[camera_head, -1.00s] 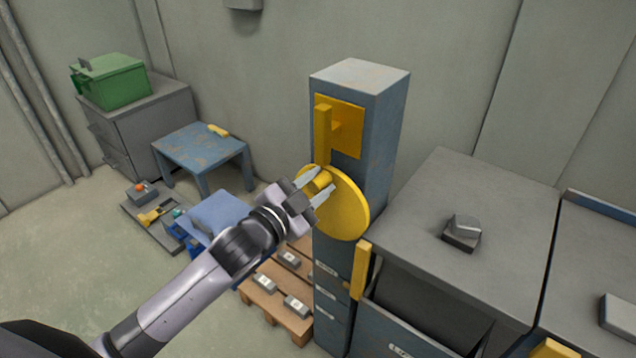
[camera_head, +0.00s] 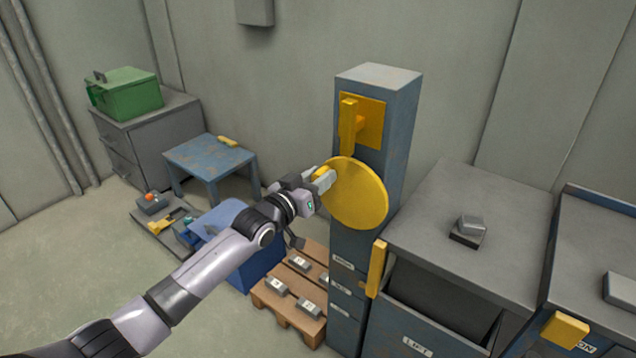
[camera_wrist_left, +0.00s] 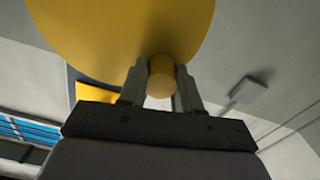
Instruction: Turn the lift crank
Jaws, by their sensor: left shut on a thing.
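The lift crank is a round yellow disc (camera_head: 362,198) on the front of a blue-grey column (camera_head: 378,85), with a short yellow knob (camera_head: 322,173) near the disc's left edge. My left gripper (camera_head: 325,180) is at the knob and shut on it. In the left wrist view the knob (camera_wrist_left: 160,78) sits between the two fingers of the gripper (camera_wrist_left: 161,92), with the disc (camera_wrist_left: 120,30) behind it. My right gripper is in neither view.
A yellow lever (camera_head: 348,125) on a yellow plate is above the disc. A pallet (camera_head: 290,308) with several grey blocks lies below. A blue table (camera_head: 205,160) stands at left.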

